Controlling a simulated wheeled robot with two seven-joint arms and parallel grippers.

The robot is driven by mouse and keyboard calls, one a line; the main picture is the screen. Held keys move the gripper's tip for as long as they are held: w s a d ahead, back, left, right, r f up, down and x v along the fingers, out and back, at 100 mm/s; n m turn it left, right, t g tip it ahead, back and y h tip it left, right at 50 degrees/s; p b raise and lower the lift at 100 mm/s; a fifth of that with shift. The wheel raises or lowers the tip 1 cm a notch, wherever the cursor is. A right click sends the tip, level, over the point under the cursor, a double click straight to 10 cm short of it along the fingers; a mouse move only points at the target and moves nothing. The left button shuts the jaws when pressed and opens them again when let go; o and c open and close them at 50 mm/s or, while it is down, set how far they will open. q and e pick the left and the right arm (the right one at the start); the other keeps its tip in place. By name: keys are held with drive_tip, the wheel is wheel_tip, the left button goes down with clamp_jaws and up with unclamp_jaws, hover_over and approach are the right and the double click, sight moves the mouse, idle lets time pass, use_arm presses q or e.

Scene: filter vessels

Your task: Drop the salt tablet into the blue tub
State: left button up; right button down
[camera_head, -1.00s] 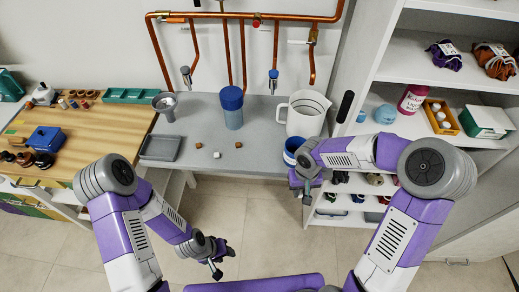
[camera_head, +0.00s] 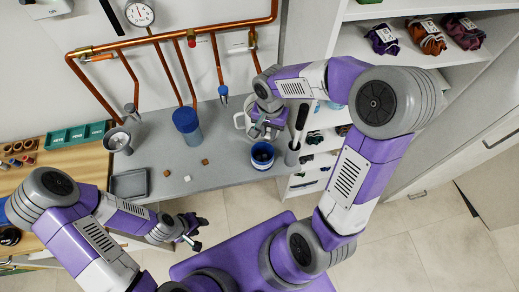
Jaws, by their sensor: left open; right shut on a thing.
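The blue tub (camera_head: 262,157), white with a blue rim and dark inside, stands at the right front of the grey counter. My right gripper (camera_head: 265,131) is above and just behind the tub in this view. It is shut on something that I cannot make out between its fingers. A small white block (camera_head: 187,178), which may be a salt tablet, lies on the counter between two brown blocks. My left gripper (camera_head: 190,232) is open and empty, low in front of the counter, well away from the tub.
A white jug (camera_head: 240,120) stands behind my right gripper, partly hidden. A dark-handled tool (camera_head: 302,116) stands in a grey holder right of the tub. A blue cylinder (camera_head: 187,124), a funnel (camera_head: 118,140) and a grey tray (camera_head: 130,183) are further left. Copper pipes run behind.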

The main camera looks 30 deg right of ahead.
drive_tip(key=shift+s+f+b, duration=0.15)
drive_tip(key=shift+f+b, duration=0.15)
drive_tip(key=shift+f, duration=0.25)
wheel_tip(320, 180, down, 5)
drive_tip(key=b, duration=0.3)
drive_tip(key=shift+r, duration=0.2)
drive_tip(key=c, duration=0.9)
unclamp_jaws()
wheel_tip(320, 180, up, 8)
drive_tip(key=shift+f+p, duration=0.15)
drive_tip(key=shift+p, duration=0.25)
